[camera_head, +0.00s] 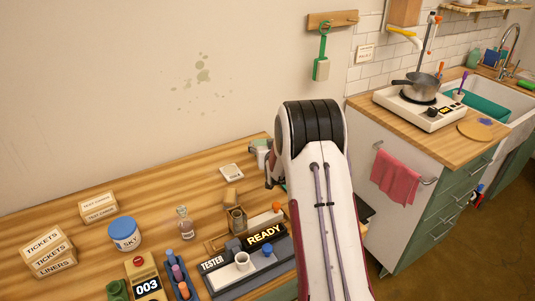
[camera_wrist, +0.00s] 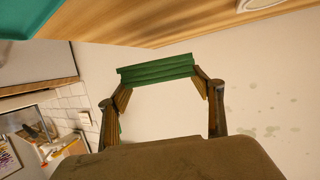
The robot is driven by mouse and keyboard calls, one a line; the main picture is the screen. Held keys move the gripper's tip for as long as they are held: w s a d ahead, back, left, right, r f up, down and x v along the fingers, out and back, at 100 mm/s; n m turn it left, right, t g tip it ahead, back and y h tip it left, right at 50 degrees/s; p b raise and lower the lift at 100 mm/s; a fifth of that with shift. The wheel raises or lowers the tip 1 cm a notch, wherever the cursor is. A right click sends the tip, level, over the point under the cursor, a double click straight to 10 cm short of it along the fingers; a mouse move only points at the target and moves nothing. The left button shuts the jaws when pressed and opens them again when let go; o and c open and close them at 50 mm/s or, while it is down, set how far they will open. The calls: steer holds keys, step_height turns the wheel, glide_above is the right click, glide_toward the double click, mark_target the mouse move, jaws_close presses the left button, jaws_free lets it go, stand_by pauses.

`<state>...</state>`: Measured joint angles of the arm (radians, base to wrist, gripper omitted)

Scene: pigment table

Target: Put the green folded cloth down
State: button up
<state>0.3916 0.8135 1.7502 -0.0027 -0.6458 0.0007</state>
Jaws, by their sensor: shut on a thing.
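The green folded cloth (camera_wrist: 157,72) shows in the wrist view as a layered green strip between the two fingertips. My gripper (camera_wrist: 160,82) is shut on it, with one brown finger at each end. The cloth is held clear, with pale wall behind it. In the head view, part of my gripper (camera_head: 264,158) shows above the wooden table (camera_head: 75,251), left of my white arm. My arm hides most of the gripper there, and I cannot make out the held cloth clearly.
A white card (camera_head: 231,172) lies near the gripper. A bottle (camera_head: 184,222), a blue-lidded SKY jar (camera_head: 124,234), ticket boxes (camera_head: 48,252) and a TESTER unit (camera_head: 217,279) stand on the table. Another green item (camera_head: 117,290) lies at the front left. The back left tabletop is fairly clear.

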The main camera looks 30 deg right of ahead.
steer(key=shift+f, duration=1.8)
steer(key=shift+s+f, duration=0.1)
steer(key=shift+f, duration=0.65)
steer(key=o, duration=1)
steer(key=shift+c, duration=0.2)
steer(key=shift+f, duration=0.1)
